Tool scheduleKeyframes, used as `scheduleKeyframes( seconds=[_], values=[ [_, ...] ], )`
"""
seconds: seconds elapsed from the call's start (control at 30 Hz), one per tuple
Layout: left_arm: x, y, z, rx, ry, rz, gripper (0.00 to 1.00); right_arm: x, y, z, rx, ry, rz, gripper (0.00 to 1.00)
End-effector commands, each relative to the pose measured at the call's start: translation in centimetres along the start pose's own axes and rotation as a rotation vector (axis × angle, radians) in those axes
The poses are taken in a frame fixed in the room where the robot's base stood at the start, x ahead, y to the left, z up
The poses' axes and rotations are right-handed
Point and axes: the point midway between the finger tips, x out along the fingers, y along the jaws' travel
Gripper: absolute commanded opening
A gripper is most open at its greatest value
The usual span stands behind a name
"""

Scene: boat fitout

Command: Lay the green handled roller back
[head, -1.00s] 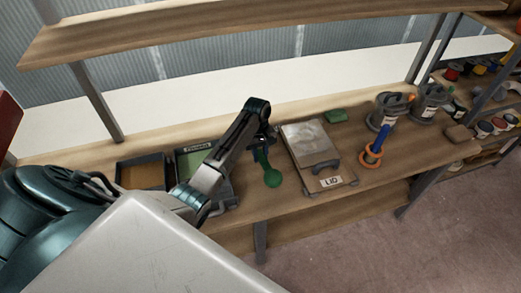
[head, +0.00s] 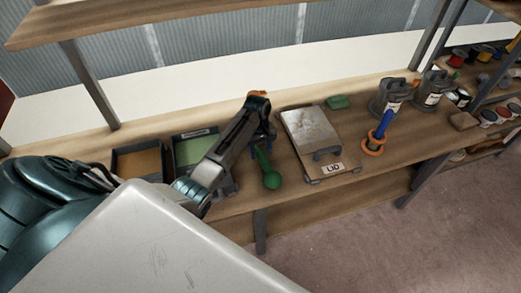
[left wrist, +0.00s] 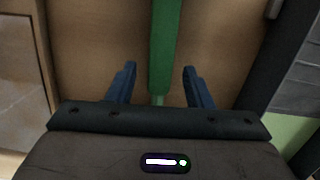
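The green handled roller (head: 271,179) lies on the wooden bench between the green-floored tray and the lid board; its upper part is hidden behind my left arm in the head view. My left gripper (head: 259,151) is above it, pointing down. In the left wrist view the green handle (left wrist: 164,45) runs between the two blue fingers of my left gripper (left wrist: 158,82), with a gap on each side. The fingers are apart and hold nothing. My right gripper is not in view.
A brown-floored tray (head: 113,163) and a green-floored tray (head: 176,150) stand to the left.

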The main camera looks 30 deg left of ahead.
Motion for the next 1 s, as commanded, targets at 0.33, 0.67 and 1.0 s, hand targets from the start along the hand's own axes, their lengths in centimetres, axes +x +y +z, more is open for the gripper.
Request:
scheduleKeyframes(
  seconds=[0.33,0.67,1.0],
  values=[
    [-0.3,0.0,-0.1,0.000,0.001,0.001,0.49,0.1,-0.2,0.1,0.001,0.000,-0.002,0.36],
    [-5.7,0.0,-0.1,0.001,0.005,0.003,0.49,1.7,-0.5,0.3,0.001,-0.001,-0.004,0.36],
    [-10.6,0.0,0.0,0.000,0.001,0.000,0.49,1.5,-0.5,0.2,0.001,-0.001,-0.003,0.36]
  ],
)
